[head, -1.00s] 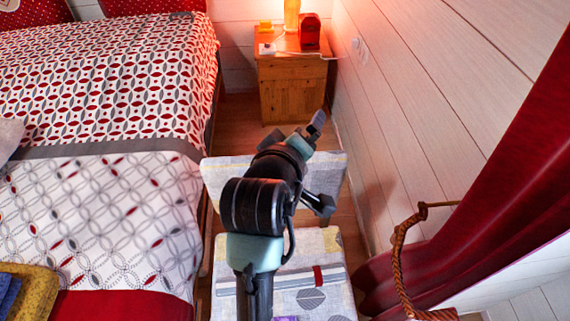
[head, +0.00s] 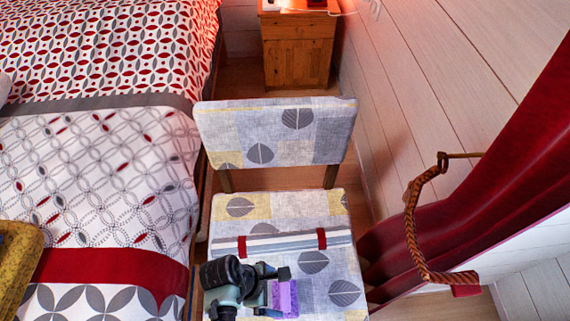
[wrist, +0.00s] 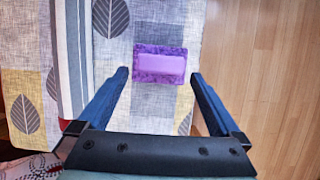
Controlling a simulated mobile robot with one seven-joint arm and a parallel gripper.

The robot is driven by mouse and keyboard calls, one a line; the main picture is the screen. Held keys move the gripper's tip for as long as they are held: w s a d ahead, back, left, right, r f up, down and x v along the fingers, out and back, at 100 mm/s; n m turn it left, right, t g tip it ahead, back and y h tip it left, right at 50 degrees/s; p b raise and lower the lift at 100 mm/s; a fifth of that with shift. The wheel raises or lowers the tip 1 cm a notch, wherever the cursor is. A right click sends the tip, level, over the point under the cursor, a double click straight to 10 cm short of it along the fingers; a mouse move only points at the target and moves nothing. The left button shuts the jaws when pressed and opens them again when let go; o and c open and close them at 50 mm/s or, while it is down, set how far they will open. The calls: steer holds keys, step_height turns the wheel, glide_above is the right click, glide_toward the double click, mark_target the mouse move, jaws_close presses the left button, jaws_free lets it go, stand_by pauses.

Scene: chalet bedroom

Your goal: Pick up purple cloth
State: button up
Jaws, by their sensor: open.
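The purple cloth (head: 286,300) lies on the seat of the patterned chair (head: 230,206), near the bottom of the head view. In the wrist view the cloth (wrist: 160,64) is a small rectangle with a plain lilac middle and a darker mottled border. My gripper (wrist: 160,76) is open and empty. Its two fingers point toward the cloth, one on either side of it in the picture, with no visible contact. In the head view my gripper (head: 277,283) is over the seat at the cloth, and partly covers it.
A striped piece with red bands (head: 280,244) lies across the seat beside the cloth. The chair's backrest (head: 270,133) stands behind. The bed (head: 100,200) is on the left; a red curtain (head: 430,220) and a braided rope loop (head: 412,220) are on the right.

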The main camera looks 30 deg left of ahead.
mark_target(284, 296)
steer(key=b+x, duration=0.2)
steer(key=x, duration=0.4)
steer(key=shift+s, duration=0.1)
steer(key=c, duration=1.2)
step_height(284, 296, up, 10)
steer(key=p, duration=0.3)
steer(key=shift+p, duration=0.4)
steer(key=w+d+r+m+g+y, duration=0.1)
steer(key=w+d+r+m+g, duration=0.2)
steer(key=w+d+r+m, duration=0.45)
steer(key=w+d+r+m+g, duration=0.25)
steer(key=w+d+m, duration=0.35)
steer(key=m, duration=0.5)
steer(key=s+a+r+m+y+p, duration=0.1)
steer(key=r+m+p, duration=0.1)
steer(key=r+p, duration=0.3)
steer(key=s+a+r+m+g+y+p, duration=0.1)
steer(key=s+r+m+p, duration=0.1)
steer(key=r+p, duration=0.3)
steer(key=s+a+r+m+p, duration=0.1)
steer(key=s+r+m+p, duration=0.1)
steer(key=r+p, duration=0.3)
steer(key=shift+a+r+g+y+p, duration=0.15)
steer(key=shift+a+r+g+y, duration=0.05)
steer(key=shift+r, duration=0.25)
steer(key=shift+a+r+g+y+p, duration=0.15)
steer(key=shift+a+r+y, duration=0.05)
steer(key=shift+r, duration=0.2)
steer(key=shift+d, duration=0.1)
